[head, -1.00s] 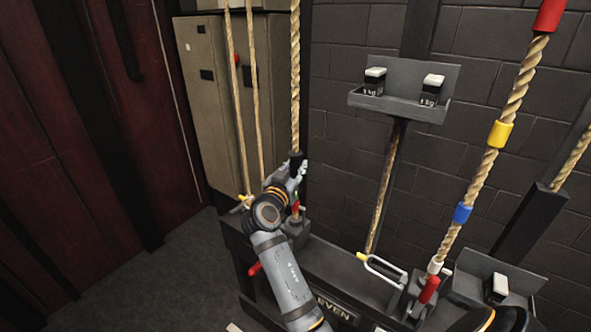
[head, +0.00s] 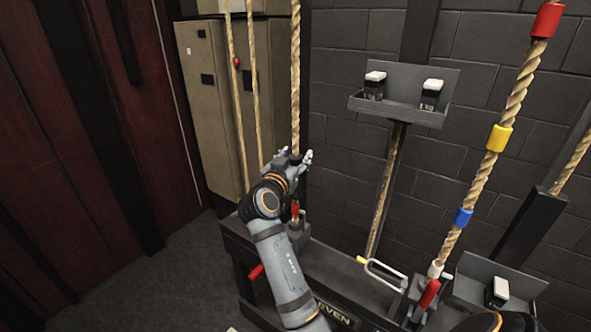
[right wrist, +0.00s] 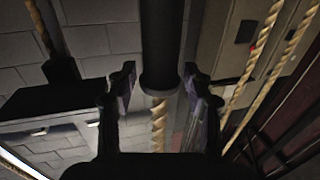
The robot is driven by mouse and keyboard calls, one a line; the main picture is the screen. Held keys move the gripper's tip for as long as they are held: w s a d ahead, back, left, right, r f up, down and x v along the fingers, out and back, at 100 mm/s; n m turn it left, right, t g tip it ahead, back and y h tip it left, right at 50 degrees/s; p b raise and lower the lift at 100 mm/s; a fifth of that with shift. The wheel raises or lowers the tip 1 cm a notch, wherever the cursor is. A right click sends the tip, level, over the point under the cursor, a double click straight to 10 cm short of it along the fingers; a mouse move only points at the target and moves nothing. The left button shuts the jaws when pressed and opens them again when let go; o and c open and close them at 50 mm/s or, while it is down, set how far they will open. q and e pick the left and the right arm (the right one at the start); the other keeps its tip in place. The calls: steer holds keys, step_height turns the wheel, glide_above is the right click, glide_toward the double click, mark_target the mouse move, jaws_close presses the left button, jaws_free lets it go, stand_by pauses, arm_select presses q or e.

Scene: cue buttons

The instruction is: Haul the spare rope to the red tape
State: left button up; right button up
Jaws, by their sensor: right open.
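My right gripper (head: 294,157) is open, with its fingers on either side of the thick left rope (head: 295,80). In the right wrist view a black sleeve (right wrist: 161,45) on this rope lies between the open fingers (right wrist: 158,85), and bare rope (right wrist: 159,120) shows beyond it. Contact cannot be told. A red tape (head: 547,20) is high on the right rope (head: 518,90), above a yellow band (head: 499,138), a blue band (head: 463,216) and a white band (head: 435,269). Which rope is the spare one cannot be told. My left gripper is not in view.
Two thinner ropes hang at left, one with a small red mark (head: 236,62). A dark rail (head: 340,273) carries red handles (head: 428,293) and a U-shaped bar (head: 383,272). A shelf (head: 398,110) holds two small blocks. Floor at left is clear.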

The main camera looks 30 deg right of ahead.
mark_target(294, 140)
step_height(294, 140, up, 5)
steer(key=shift+r, duration=0.2)
stand_by(0.9)
